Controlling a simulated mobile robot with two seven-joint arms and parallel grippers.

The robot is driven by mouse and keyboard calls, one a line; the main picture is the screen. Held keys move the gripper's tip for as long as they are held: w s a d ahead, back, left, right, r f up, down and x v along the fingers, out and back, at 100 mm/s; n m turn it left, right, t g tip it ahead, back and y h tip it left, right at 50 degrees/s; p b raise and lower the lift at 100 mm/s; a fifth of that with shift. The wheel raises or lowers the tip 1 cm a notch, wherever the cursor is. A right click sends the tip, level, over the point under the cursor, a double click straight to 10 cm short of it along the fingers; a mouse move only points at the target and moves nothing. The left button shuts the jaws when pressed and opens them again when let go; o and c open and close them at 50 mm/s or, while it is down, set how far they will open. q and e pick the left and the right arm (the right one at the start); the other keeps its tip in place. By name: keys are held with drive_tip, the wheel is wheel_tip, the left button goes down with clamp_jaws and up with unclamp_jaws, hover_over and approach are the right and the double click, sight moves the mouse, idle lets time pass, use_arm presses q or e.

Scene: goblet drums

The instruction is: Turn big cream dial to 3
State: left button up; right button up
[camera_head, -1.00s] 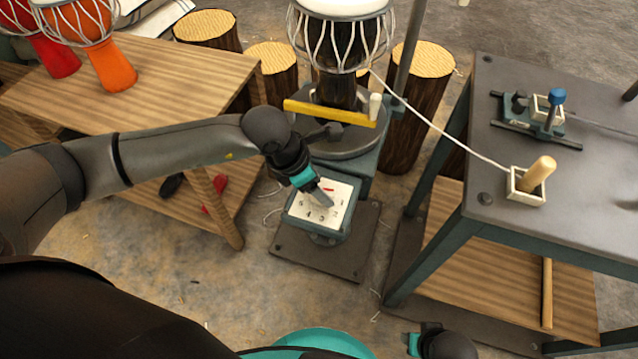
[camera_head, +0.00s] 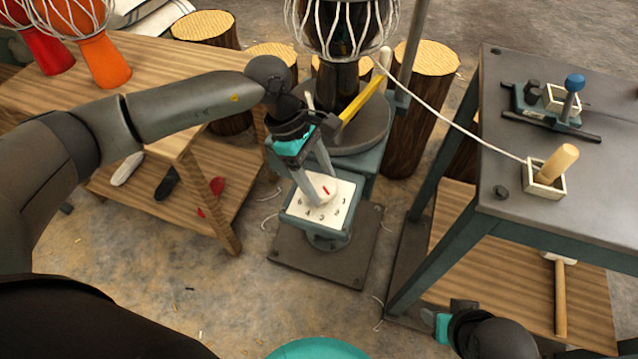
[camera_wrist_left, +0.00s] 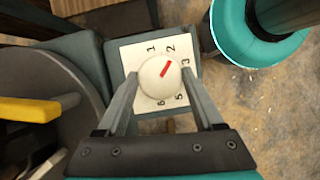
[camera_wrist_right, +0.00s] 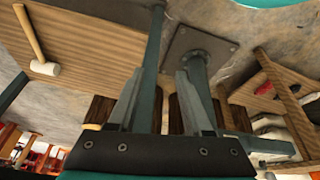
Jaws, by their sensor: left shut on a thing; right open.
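The big cream dial (camera_wrist_left: 156,84) sits on a white square plate (camera_wrist_left: 133,50) with black numbers; the plate also shows in the head view (camera_head: 345,190). The dial's red mark points between 2 and 3 in the left wrist view. My left gripper (camera_head: 318,196) reaches down over the plate, its fingers shut on the dial from either side; in the left wrist view its fingertips (camera_wrist_left: 160,74) flank the dial. My right gripper (camera_head: 441,318) is low at the bottom of the head view, open and empty, away from the dial.
A yellow bar (camera_head: 360,100) on the drum's round turntable (camera_head: 365,135) is close beside my left gripper. A grey table (camera_head: 510,210) stands right, a wooden bench (camera_head: 170,75) left. A mallet (camera_head: 560,295) lies on the lower right shelf.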

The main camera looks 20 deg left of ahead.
use_arm(q)
drive_tip(key=m+g+b, duration=0.1)
drive_tip(key=m, duration=0.1)
drive_tip(key=shift+w+f+m+y+b, duration=0.1)
drive_tip(key=shift+m+y+b, duration=0.2)
drive_tip(key=shift+m+b, duration=0.1)
use_arm(e)
wheel_tip(320, 180, up, 4)
use_arm(q)
drive_tip(key=shift+d+m+g+b, duration=0.1)
drive_tip(key=shift+m+g+b, duration=0.3)
drive_tip(key=shift+m+b, duration=0.45)
drive_tip(key=shift+m, duration=0.65)
use_arm(e)
drive_tip(key=w+a+t+y, duration=0.2)
drive_tip(key=w+a+t, duration=0.2)
drive_tip(key=a, duration=0.1)
drive_tip(key=shift+f+n+t, duration=0.3)
drive_tip(key=shift+f+t, duration=0.05)
drive_tip(key=shift+t, duration=0.05)
drive_tip(key=shift+w, duration=0.15)
use_arm(q)
drive_tip(key=o, duration=1.4)
